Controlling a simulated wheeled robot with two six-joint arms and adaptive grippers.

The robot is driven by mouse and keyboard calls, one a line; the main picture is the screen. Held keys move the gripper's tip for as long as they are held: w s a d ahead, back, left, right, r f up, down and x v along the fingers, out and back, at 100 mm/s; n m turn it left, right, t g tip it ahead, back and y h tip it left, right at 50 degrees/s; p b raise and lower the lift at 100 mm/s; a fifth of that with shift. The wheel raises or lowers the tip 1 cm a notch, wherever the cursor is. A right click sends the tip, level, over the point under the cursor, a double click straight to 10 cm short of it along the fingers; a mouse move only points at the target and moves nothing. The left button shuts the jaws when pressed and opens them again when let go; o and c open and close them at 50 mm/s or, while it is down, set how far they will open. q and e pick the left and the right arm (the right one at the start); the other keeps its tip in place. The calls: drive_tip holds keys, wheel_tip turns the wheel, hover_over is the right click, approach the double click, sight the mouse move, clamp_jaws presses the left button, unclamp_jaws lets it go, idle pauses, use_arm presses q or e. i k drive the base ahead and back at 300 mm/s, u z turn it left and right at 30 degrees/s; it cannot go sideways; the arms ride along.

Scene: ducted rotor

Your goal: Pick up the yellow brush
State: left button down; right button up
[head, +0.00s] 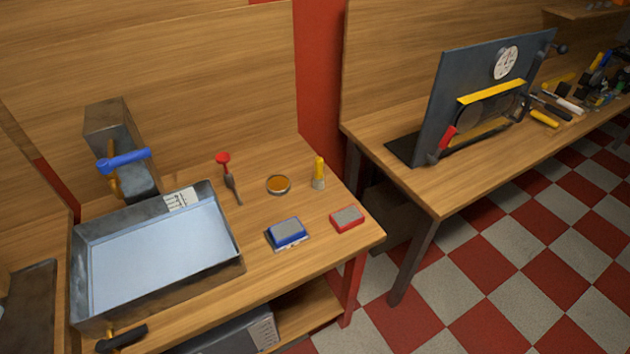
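The yellow brush (319,173) stands near the right back edge of the left wooden bench. Its yellow handle points up and its pale grey lower end meets the bench top. It is to the right of a round orange-topped dish and apart from it. Neither of my grippers shows in the head view, so I cannot see their state.
A metal basin (232,248) fills the bench's left half. A red-ended tool (230,178), an orange dish (278,184), a blue block (287,232) and a red block (347,218) lie around the brush. A gap separates a second bench (440,190) with an upright dark panel (440,95).

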sight(318, 182)
drive_tip(key=z, duration=1.8)
drive_tip(key=i, duration=1.15)
drive_tip(key=u, duration=3.05)
